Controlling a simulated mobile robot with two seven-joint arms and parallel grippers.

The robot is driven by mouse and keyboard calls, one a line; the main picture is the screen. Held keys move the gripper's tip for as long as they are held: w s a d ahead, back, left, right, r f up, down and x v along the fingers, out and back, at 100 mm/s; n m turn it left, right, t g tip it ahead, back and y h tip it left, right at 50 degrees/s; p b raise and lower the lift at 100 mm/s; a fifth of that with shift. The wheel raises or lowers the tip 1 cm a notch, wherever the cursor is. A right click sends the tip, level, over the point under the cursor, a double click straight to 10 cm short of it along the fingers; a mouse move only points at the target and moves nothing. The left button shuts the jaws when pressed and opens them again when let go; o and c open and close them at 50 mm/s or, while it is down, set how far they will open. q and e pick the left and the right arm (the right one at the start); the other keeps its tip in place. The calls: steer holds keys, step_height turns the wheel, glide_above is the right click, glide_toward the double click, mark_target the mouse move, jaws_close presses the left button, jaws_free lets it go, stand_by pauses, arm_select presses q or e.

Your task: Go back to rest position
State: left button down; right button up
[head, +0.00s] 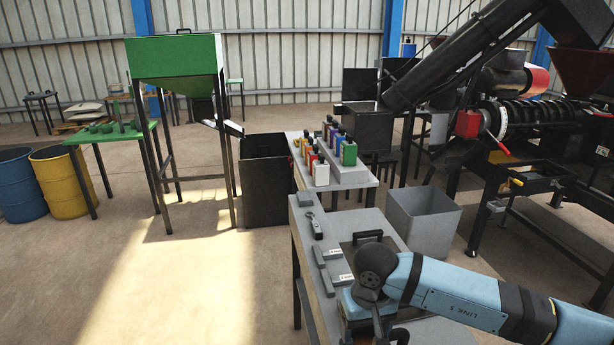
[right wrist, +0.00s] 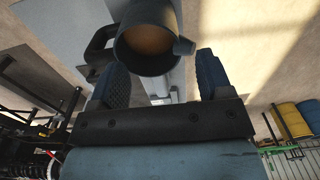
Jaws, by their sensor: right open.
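My right arm comes in from the right in the head view, and its wrist bends down over the near grey table (head: 306,230). In the right wrist view my right gripper (right wrist: 163,78) is open, with its two blue ridged fingers apart. A dark round cup (right wrist: 150,45) with a handle on its left and a brownish inside shows just beyond and between the fingers. I cannot tell whether a finger touches it. In the head view the fingertips are largely hidden by the wrist. My left gripper is not in view.
Several coloured bottles (head: 320,172) stand on a further grey table. A tool with a dark handle (head: 316,228) and grey bars lie on the near table. A grey open bin (head: 424,220) and the large black press (head: 535,112) are on the right.

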steer(key=s+a+r+m+g+y+p, duration=0.1)
steer(key=s+a+r+m+g+y, duration=0.1)
steer(key=s+a+m+y, duration=0.55)
steer(key=s+a+r+m+g+y, duration=0.1)
steer(key=s+a+m+g+y, duration=0.2)
steer(key=s+a+m+y, duration=0.4)
steer(key=w+d+r+m+t+y, duration=0.1)
steer(key=w+d+m+t+y, duration=0.1)
steer(key=m+t, duration=0.8)
steer(key=w+d+m+t+y, duration=0.25)
steer(key=m+t, duration=0.35)
steer(key=m, duration=0.9)
steer(key=d+f+m+t+h+p, duration=0.1)
steer(key=d+f+m+t+h, duration=0.6)
steer(key=m, duration=0.8)
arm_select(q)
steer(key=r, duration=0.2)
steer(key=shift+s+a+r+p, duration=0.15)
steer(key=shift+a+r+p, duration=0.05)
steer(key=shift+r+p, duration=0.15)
arm_select(e)
steer(key=s+d+f+m+g+h, duration=0.7)
steer(key=s+d+f+m, duration=0.4)
steer(key=f+m, duration=0.4)
steer(key=shift+s+d+f+m+h, duration=0.2)
steer(key=shift+s+f+m+h, duration=0.1)
steer(key=shift+s+m+h, duration=0.5)
steer(key=shift+w, duration=0.2)
